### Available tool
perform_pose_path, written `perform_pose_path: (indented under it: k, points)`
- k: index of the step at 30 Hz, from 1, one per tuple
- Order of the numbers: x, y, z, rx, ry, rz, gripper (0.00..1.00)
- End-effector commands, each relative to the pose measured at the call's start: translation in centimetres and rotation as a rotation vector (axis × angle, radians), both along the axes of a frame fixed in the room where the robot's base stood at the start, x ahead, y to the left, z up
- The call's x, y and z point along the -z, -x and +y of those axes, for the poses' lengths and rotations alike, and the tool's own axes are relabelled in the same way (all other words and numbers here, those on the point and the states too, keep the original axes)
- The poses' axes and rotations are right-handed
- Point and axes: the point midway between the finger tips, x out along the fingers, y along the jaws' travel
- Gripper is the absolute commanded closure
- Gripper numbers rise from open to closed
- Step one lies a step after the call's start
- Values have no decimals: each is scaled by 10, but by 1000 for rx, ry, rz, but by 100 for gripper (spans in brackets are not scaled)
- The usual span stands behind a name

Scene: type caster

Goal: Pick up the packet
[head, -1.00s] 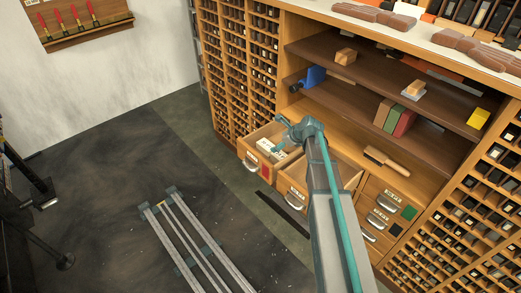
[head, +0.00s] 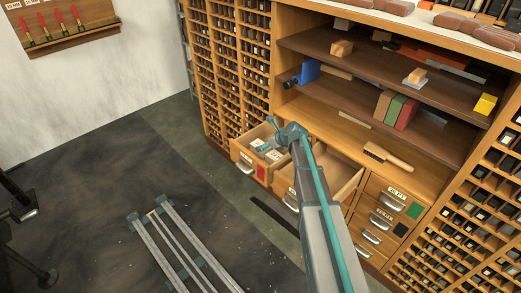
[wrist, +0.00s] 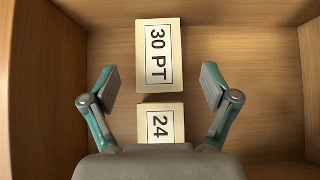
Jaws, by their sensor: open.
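A cream packet labelled "30 PT" (wrist: 158,55) lies flat in an open wooden drawer (wrist: 60,100) in the wrist view. A second, partly hidden cream block labelled "24" (wrist: 161,122) lies nearer my palm, with a narrow gap between the two. My gripper (wrist: 160,82) is open, one finger on each side of the "30 PT" packet's near part, with space on both sides and nothing held. In the head view my gripper (head: 279,140) is at the left open drawer (head: 247,166), where pale packets (head: 261,146) show small beside it.
Another open drawer (head: 345,180) is just right, below my arm. Above are shelves with a brush (head: 387,158), books (head: 395,110) and a blue object (head: 308,72). Metal rails (head: 185,245) lie on the floor, left. The wrist view shows drawer walls on both sides.

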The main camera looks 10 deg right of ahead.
Motion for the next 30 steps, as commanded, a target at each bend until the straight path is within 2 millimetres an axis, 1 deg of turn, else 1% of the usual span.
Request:
perform_pose_path:
  k: [5, 13, 16, 22, 23, 30]
  points:
    - [8, -7, 5, -1, -1, 0, 14]
    - [33, -28, 19, -1, 0, 1, 14]
    - [37, -31, 22, 0, 1, 1, 14]
    - [37, -30, 22, 0, 0, 0, 14]
    - [37, -30, 22, 0, 0, 0, 17]
    - [37, -30, 22, 0, 0, 0, 57]
